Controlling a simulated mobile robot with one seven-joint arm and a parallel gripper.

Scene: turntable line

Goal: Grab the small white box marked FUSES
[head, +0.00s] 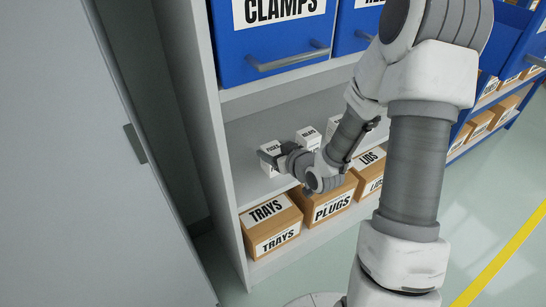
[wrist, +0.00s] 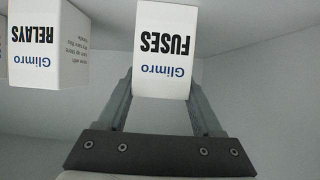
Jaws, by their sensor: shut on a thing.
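The small white box marked FUSES (wrist: 165,50) is in the upper middle of the wrist view, its label upside down there. My gripper (wrist: 160,95) has one finger on each side of this box and is shut on it. In the head view my gripper (head: 277,158) reaches into the open shelf at a white box (head: 270,147), the leftmost of the small boxes. The arm hides part of the shelf and the boxes behind it.
A white box marked RELAYS (wrist: 47,45) stands close by at the left in the wrist view. Another white box (head: 307,138) stands to the right on the shelf. Blue CLAMPS bin (head: 270,50) is above; cardboard TRAYS box (head: 270,225) and PLUGS box (head: 328,202) are below.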

